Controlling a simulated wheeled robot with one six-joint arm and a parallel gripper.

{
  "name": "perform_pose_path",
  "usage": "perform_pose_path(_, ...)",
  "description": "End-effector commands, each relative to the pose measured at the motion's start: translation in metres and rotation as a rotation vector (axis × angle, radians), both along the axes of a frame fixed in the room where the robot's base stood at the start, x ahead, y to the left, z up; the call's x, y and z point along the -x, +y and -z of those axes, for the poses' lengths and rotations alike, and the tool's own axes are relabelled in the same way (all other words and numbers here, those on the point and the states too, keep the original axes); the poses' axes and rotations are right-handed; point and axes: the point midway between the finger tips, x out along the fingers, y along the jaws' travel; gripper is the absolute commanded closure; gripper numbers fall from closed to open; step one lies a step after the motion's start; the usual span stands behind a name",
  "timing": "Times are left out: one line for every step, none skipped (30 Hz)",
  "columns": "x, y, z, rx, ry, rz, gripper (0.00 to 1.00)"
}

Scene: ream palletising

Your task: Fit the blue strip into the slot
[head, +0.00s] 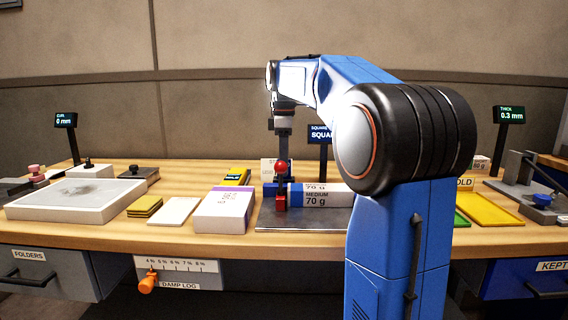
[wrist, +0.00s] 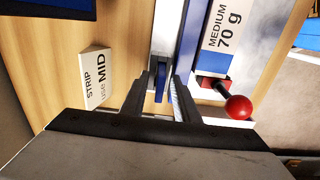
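In the wrist view my gripper (wrist: 162,88) has its two dark fingers apart. A narrow blue strip (wrist: 160,76) shows between the fingertips, with a gap visible on each side. In the head view my gripper (head: 284,150) points down behind a red-knobbed clamp (head: 281,168) at the steel plate (head: 300,220). A ream marked MEDIUM 70 g (head: 322,198) lies on the plate, and its label also shows in the wrist view (wrist: 222,32). I cannot make out the slot clearly. A white card (wrist: 95,78) reads STRIP use MID.
The red ball knob (wrist: 238,108) stands close to the right of my fingers. A white-and-purple ream (head: 223,212), a white sheet stack (head: 174,211) and a pale slab (head: 77,200) lie to the left. A yellow tray (head: 488,210) lies to the right.

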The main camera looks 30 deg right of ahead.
Motion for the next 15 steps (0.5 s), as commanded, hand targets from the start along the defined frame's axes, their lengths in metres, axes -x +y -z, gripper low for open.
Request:
perform_pose_path(0.000, 0.000, 0.000, 0.000, 0.000, 0.000, 0.70)
perform_pose_path(0.000, 0.000, 0.000, 0.000, 0.000, 0.000, 0.70)
perform_pose_path(0.000, 0.000, 0.000, 0.000, 0.000, 0.000, 0.70)
perform_pose_path(0.000, 0.000, 0.000, 0.000, 0.000, 0.000, 0.70)
perform_pose_path(0.000, 0.000, 0.000, 0.000, 0.000, 0.000, 0.70)
perform_pose_path(0.000, 0.000, 0.000, 0.000, 0.000, 0.000, 0.70)
perform_pose_path(0.000, 0.000, 0.000, 0.000, 0.000, 0.000, 0.70)
perform_pose_path(0.000, 0.000, 0.000, 0.000, 0.000, 0.000, 0.70)
perform_pose_path(0.000, 0.000, -0.001, 0.000, 0.000, 0.000, 0.70)
perform_pose_path(0.000, 0.000, -0.002, 0.000, 0.000, 0.000, 0.70)
perform_pose_path(0.000, 0.000, -0.004, 0.001, -0.001, 0.000, 0.70)
perform_pose_path(-0.001, 0.000, -0.007, 0.001, -0.002, 0.000, 0.70)
perform_pose_path(-0.001, 0.000, -0.010, 0.001, -0.003, 0.000, 0.70)
perform_pose_path(-0.001, 0.000, -0.013, 0.001, -0.003, 0.000, 0.70)
perform_pose_path(-0.001, 0.000, -0.019, 0.000, -0.002, 0.000, 0.70)
